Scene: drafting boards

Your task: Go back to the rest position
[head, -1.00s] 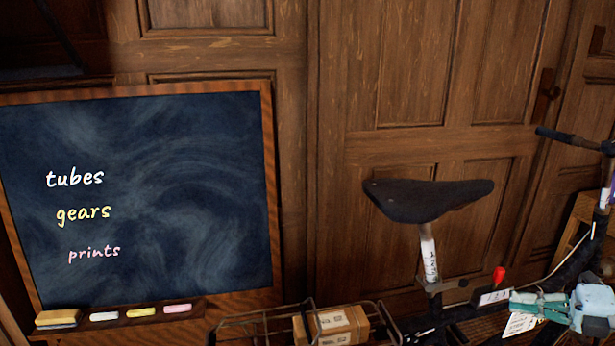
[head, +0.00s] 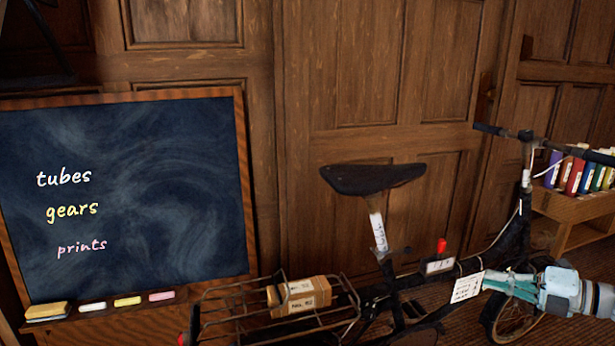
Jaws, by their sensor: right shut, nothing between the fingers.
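My right gripper (head: 512,284) reaches in from the lower right. Its teal fingers are shut with nothing between them. The fingertips point left, towards a white tag (head: 467,287) with handwriting on the bicycle (head: 398,285). I cannot tell whether they touch the tag. My left gripper is not in view.
A chalkboard (head: 130,210) reading tubes, gears and prints stands at the left, with an eraser (head: 47,311) and chalks on its ledge. A cardboard box (head: 304,295) sits in the bicycle's rear rack (head: 225,312). A wooden shelf (head: 572,206) at the right holds several books.

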